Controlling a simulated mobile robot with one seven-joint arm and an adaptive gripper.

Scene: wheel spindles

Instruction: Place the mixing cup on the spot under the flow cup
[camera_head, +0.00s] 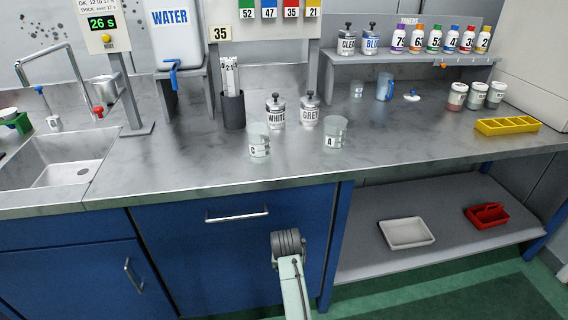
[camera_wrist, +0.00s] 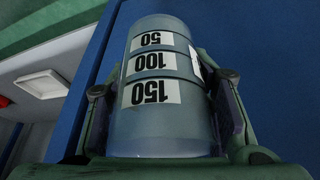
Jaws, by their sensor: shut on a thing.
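In the wrist view my gripper (camera_wrist: 165,90) is shut on a translucent grey mixing cup (camera_wrist: 165,128), its fingers on both sides of the wall. White labels 50, 100 and 150 appear upside down. Its contents cannot be seen. In the head view my arm is low, in front of the blue cabinet; its fingers and the held cup cannot be made out there. A silver metal cup (camera_head: 105,89), perhaps the flow cup, is by the timer stand (camera_head: 128,75) right of the sink. The spot under it is not clear to see.
Two clear cups marked C (camera_head: 259,140) and A (camera_head: 335,133) stand near the counter's front edge. WHITE (camera_head: 276,114) and GREY (camera_head: 309,112) cans stand behind them. A red-topped item (camera_head: 98,112) is by the sink (camera_head: 65,170). Counter (camera_head: 180,155) left of C is clear.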

